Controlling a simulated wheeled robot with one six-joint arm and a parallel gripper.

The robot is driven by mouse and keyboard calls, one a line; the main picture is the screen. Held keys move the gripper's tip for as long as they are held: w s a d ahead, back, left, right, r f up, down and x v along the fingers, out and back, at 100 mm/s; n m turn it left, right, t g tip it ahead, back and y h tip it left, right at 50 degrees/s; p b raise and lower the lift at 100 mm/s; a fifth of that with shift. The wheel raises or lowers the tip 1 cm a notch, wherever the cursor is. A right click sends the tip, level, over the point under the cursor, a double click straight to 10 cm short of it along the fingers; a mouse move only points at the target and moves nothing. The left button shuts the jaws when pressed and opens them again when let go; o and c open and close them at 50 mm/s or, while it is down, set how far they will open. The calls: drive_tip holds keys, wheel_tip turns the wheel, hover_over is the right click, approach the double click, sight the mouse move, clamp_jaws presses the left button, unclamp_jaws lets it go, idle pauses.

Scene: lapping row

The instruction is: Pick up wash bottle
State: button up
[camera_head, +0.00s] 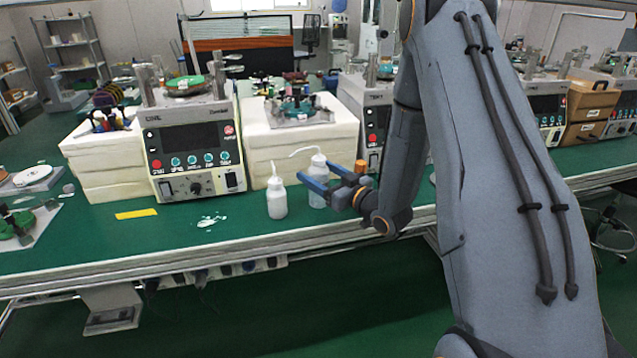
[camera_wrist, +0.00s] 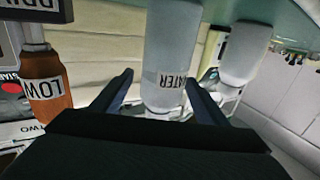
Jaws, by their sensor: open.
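Two white translucent wash bottles stand upright on the green bench. The rear one (camera_head: 319,162) is partly hidden behind my gripper, and the front one (camera_head: 277,203) stands to its left. My gripper (camera_head: 314,173) has blue fingers and is open at the rear bottle. In the wrist view the picture is upside down. A bottle with a "WATER" label (camera_wrist: 172,50) stands between the spread fingers of my gripper (camera_wrist: 159,79), with a gap visible on each side. The other bottle (camera_wrist: 243,55) is to the right, outside the fingers.
An amber bottle (camera_wrist: 44,92) is close on the left in the wrist view. White foam blocks (camera_head: 335,135) stand behind the bottles, and a control unit (camera_head: 195,150) is to the left. A yellow strip (camera_head: 136,214) and a white spill (camera_head: 211,221) lie near the bench's front edge.

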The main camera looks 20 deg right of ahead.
sight(310, 168)
drive_tip(key=shift+p+x, duration=0.35)
drive_tip(key=shift+x, duration=1.45)
drive_tip(key=shift+a, duration=0.15)
drive_tip(key=c, duration=1.3)
drive_tip(key=shift+c, duration=0.4)
drive_tip(key=shift+r, duration=0.15)
